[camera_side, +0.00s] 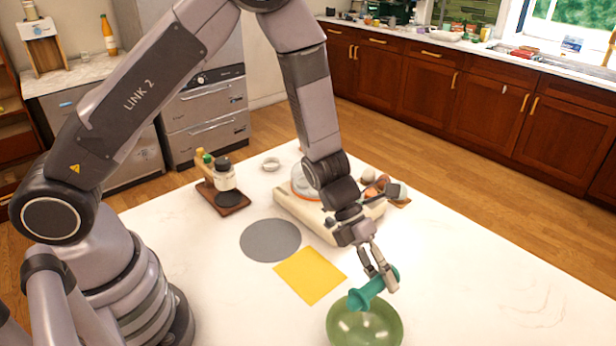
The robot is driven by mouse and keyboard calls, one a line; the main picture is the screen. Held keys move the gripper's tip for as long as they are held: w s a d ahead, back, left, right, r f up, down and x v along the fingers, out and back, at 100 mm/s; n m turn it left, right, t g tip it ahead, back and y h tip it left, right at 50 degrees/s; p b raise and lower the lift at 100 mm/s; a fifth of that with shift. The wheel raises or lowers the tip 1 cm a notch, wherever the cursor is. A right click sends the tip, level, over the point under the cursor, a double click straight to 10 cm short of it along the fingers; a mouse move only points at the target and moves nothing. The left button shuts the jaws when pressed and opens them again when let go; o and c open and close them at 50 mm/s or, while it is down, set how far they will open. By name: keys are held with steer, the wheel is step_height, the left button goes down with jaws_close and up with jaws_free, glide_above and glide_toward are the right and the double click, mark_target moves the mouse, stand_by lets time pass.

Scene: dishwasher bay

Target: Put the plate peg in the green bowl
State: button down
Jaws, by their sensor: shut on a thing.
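The plate peg (366,291) is a teal piece with a flared end. My gripper (381,276) is shut on it near its upper right end and holds it tilted, with the flared end toward the lower left. The green bowl (391,331) stands on the white table at the bottom of the side view, its lower edge cut off by the frame. The peg is over the bowl's far rim in the picture. I cannot tell whether it touches the rim. The bowl's inside looks empty where it shows.
A yellow sheet (310,275) and a grey round mat (270,240) lie left of the bowl. Behind my gripper stands a cream appliance (310,215). A brown tray (223,198) with bottles is farther back left. The white table (490,270) is clear on the right.

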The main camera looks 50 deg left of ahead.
glide_toward(386, 343)
steer(key=shift+x, duration=2.3)
steer(key=c, duration=0.9)
jaws_free()
steer(key=shift+r, duration=0.1)
step_height(386, 343, up, 7)
steer(key=shift+s, duration=0.1)
